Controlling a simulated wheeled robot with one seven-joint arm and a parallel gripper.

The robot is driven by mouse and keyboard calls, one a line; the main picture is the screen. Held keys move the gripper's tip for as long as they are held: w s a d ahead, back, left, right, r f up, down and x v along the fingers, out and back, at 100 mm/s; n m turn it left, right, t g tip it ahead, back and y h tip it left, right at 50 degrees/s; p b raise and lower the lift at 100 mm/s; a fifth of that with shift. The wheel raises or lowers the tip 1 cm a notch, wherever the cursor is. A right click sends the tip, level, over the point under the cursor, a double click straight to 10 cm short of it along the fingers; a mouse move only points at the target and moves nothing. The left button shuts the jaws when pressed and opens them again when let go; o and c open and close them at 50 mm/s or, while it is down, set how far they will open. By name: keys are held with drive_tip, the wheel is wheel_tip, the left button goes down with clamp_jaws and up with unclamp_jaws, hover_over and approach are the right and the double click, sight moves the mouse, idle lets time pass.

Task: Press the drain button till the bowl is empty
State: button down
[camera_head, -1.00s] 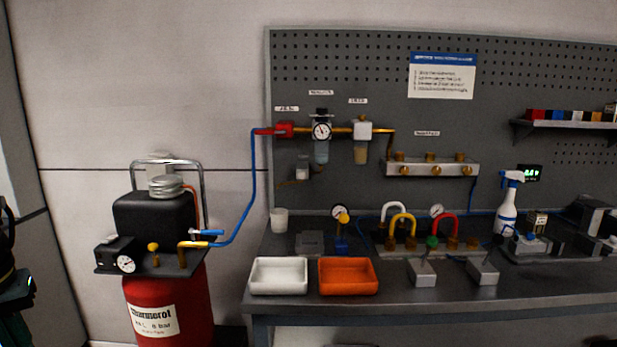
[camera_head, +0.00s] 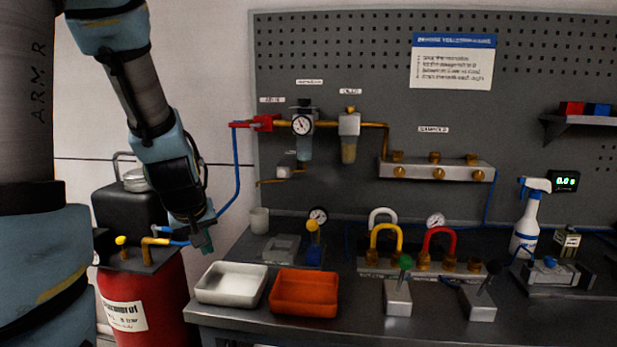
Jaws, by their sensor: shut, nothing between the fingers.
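A clear bluish filter bowl (camera_head: 304,148) hangs below a round gauge on the grey pegboard. How much liquid it holds is too small to tell. A second bowl (camera_head: 349,152) with amber contents hangs to its right. I cannot pick out the drain button for certain; a small pale fitting (camera_head: 288,169) with a brass tube sits just left of and below the filter bowl. My gripper (camera_head: 206,245) is shut and points down, left of the bench and well below and left of the bowls. It touches none of them.
A red valve (camera_head: 262,123) and blue hose lie left of the bowls. A red compressor tank (camera_head: 150,295) stands behind my arm. A white tray (camera_head: 232,284), an orange tray (camera_head: 304,293) and a white cup (camera_head: 259,220) are on the bench. Padlocks and a spray bottle (camera_head: 526,222) stand further right.

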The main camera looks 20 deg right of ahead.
sight(282, 173)
drive_tip(key=w+d+r+n+t+y+b, duration=0.2)
drive_tip(key=w+d+n+t, duration=0.3)
drive_tip(key=d, duration=0.4)
drive_tip(key=w+d+r+n+t+y+b, duration=0.3)
drive_tip(key=w+d+n+t, duration=0.3)
drive_tip(key=w+d, duration=0.4)
drive_tip(key=shift+w+r+n+y+b, duration=0.15)
drive_tip(key=shift+w+n+y+b, duration=0.1)
drive_tip(key=shift+n+y+b, duration=0.4)
drive_tip(key=w+d+p, duration=0.2)
drive_tip(key=w+d, duration=0.2)
drive_tip(key=w, duration=0.3)
drive_tip(key=shift+w+d, duration=0.15)
drive_tip(key=shift+w, duration=0.2)
drive_tip(key=shift+w, duration=0.1)
idle(0.7)
drive_tip(key=shift+w+d, duration=0.2)
drive_tip(key=shift+w, duration=0.05)
